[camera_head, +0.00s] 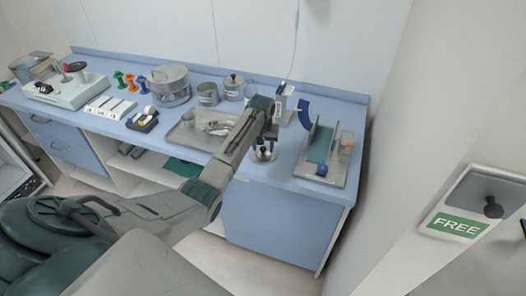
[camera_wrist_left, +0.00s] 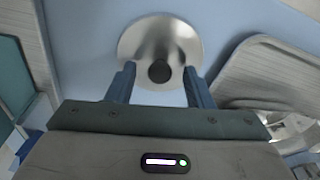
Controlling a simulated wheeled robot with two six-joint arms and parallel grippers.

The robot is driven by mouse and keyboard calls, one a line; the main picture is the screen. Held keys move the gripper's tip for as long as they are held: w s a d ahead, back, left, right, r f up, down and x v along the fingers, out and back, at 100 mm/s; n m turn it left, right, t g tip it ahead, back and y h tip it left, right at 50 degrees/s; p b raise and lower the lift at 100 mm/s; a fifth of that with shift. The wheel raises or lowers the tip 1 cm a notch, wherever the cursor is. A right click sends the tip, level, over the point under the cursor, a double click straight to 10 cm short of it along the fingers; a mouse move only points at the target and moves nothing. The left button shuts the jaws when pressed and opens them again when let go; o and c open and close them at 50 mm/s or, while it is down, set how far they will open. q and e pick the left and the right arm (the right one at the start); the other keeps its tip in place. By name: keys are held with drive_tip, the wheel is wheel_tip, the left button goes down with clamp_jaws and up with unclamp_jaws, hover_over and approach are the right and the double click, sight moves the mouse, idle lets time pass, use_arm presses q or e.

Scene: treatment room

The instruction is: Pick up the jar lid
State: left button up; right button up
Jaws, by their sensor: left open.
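The jar lid (camera_wrist_left: 160,42) is a round shiny metal disc with a dark knob (camera_wrist_left: 159,71) at its centre. It lies on the blue counter. In the head view the lid (camera_head: 263,155) shows near the counter's front edge, just below my left gripper (camera_head: 268,140). In the left wrist view my left gripper (camera_wrist_left: 159,82) is open, with one blue-grey finger on each side of the knob. I cannot tell whether the fingers touch the lid. My right gripper is not in view.
A metal tray (camera_head: 182,138) with instruments lies left of the lid. A board (camera_head: 336,174) with upright panels stands to the right. Metal jars (camera_head: 207,94) and a large pot (camera_head: 170,85) stand behind. The blue counter (camera_head: 268,178) is bare in front of the lid.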

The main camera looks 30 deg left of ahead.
use_arm(q)
clamp_jaws()
